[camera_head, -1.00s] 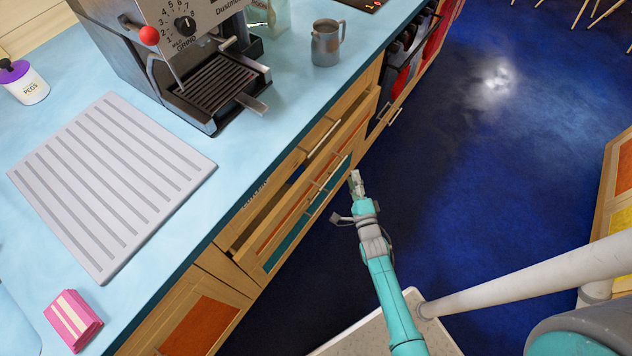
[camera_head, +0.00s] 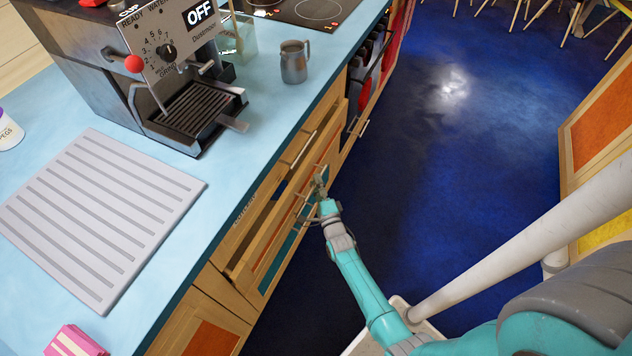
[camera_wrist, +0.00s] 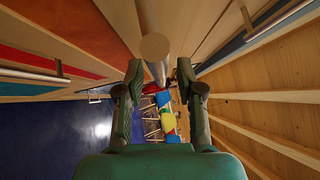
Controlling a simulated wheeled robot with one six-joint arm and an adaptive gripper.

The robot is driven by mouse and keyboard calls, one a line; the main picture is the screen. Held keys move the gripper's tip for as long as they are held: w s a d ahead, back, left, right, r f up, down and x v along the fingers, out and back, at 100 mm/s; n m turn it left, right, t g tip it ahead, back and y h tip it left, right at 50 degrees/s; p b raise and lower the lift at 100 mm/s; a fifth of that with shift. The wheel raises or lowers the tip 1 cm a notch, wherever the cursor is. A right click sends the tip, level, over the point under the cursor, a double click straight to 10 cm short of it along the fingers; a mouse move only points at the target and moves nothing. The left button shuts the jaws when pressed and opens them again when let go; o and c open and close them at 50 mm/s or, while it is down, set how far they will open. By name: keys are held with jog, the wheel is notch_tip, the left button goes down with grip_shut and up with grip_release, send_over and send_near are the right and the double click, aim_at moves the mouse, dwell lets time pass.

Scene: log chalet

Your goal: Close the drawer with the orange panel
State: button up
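The drawer with the orange panel (camera_head: 277,241) stands pulled out below the blue counter, with a dark gap behind its front. My gripper (camera_head: 319,184) is at the outer side of this drawer front, near its handle. In the wrist view my gripper (camera_wrist: 159,92) is open, its two dark fingers well apart. A round metal bar handle (camera_wrist: 154,46) lies ahead, in line with the gap between the fingers. I cannot tell whether it is touched. An orange panel (camera_wrist: 88,22) shows at the upper left of the wrist view.
A coffee machine (camera_head: 180,80), a metal jug (camera_head: 293,64), a grey ridged mat (camera_head: 95,215) and a pink packet (camera_head: 75,343) are on the counter. A teal panel (camera_head: 284,262) is below the orange one. The dark blue floor (camera_head: 440,180) to the right is clear.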

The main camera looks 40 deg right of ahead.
aim_at(304, 177)
jog(key=shift+w+d, duration=0.25)
jog(key=shift+w, duration=0.2)
grip_shut()
jog(key=shift+w+a, duration=0.25)
jog(key=shift+w, duration=0.4)
jog(key=shift+w+a, duration=0.25)
jog(key=shift+w, duration=0.45)
jog(key=shift+w+a, duration=0.25)
jog(key=shift+w, duration=0.4)
